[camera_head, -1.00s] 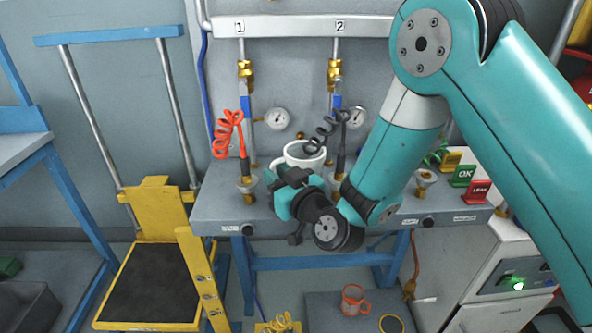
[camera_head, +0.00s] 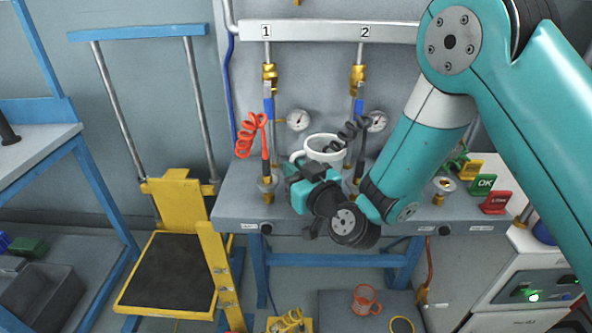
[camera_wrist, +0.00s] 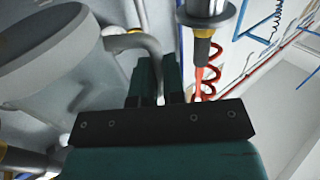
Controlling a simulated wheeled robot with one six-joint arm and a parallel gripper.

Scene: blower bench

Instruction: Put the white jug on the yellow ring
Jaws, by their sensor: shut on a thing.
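The white jug (camera_head: 325,149) is at the bench's back, between the two hose stations, its lower part hidden behind my gripper. My gripper (camera_head: 296,168) is shut on the jug's handle at its left side. In the wrist view the jug (camera_wrist: 60,75) fills the left, looking grey, and its handle runs between the fingers of my gripper (camera_wrist: 155,75). I cannot tell whether the jug's base touches the bench. The yellow ring (camera_head: 390,325) lies on the dark mat below the bench, at the bottom picture edge and partly cut off.
A red mug (camera_head: 364,301) stands beside the ring. A red coiled hose (camera_head: 249,135) hangs left of the jug, a black coiled hose (camera_head: 352,131) right of it. Pressure gauges (camera_head: 298,120) are behind. The bench (camera_head: 240,205) front edge lies between jug and ring.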

